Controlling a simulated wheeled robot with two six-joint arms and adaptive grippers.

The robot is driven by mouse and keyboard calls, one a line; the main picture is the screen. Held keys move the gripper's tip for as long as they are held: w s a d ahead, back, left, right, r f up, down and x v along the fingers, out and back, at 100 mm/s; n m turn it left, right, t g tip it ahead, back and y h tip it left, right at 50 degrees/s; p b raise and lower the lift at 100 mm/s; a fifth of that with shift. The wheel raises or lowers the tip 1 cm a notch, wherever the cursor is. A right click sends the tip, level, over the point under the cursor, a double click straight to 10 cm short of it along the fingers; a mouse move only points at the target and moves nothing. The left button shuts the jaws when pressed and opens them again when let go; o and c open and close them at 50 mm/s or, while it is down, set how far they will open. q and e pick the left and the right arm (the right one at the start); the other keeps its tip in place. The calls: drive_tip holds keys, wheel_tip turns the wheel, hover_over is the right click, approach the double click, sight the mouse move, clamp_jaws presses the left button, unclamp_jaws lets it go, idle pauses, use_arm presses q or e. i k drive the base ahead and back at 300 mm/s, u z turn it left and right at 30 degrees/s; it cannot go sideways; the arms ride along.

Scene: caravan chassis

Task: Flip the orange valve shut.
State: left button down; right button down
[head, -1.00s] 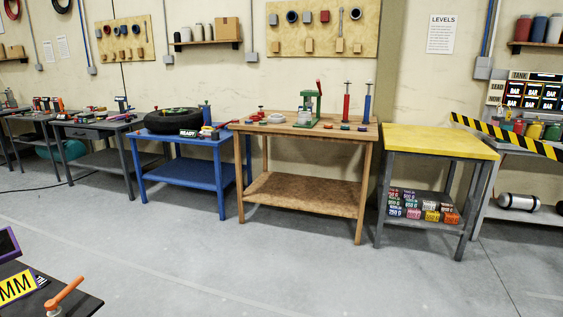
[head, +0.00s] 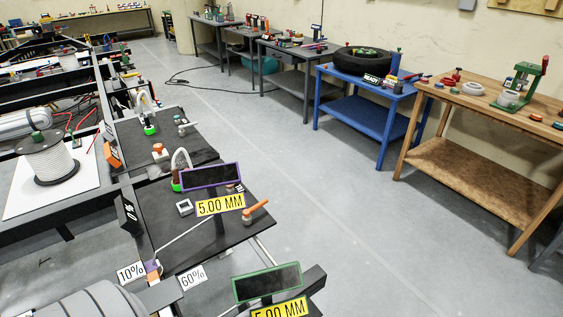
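An orange-handled valve lever (head: 256,210) stands near the right edge of a dark panel (head: 180,245) on the chassis. Its handle slants up to the right, and a pale stub shows under its lower left end. It sits just right of a yellow "5.00 MM" label (head: 220,205) and below a purple-framed dark screen (head: 211,177). I cannot tell from this distance whether the valve is open or shut. Neither of my grippers is in view.
A green-framed screen (head: 268,282) stands at the near end. A cable spool (head: 49,160) and a grey ribbed cylinder (head: 85,302) are at left. Blue (head: 352,120) and wooden (head: 480,180) benches line the wall. The grey floor (head: 330,220) between is clear.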

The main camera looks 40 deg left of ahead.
sight(246, 212)
drive_tip(key=z, duration=0.95)
drive_tip(key=k, duration=1.2)
drive_tip(key=z, duration=0.7)
drive_tip(key=i, duration=1.05)
drive_tip(key=u, duration=0.95)
drive_tip(key=i, duration=2.25)
drive_tip(key=u, duration=0.9)
drive_tip(key=i, duration=1.35)
drive_tip(key=u, duration=0.95)
drive_tip(key=i, duration=0.85)
drive_tip(key=u, duration=1.95)
drive_tip(key=i, duration=1.05)
drive_tip(key=u, duration=0.95)
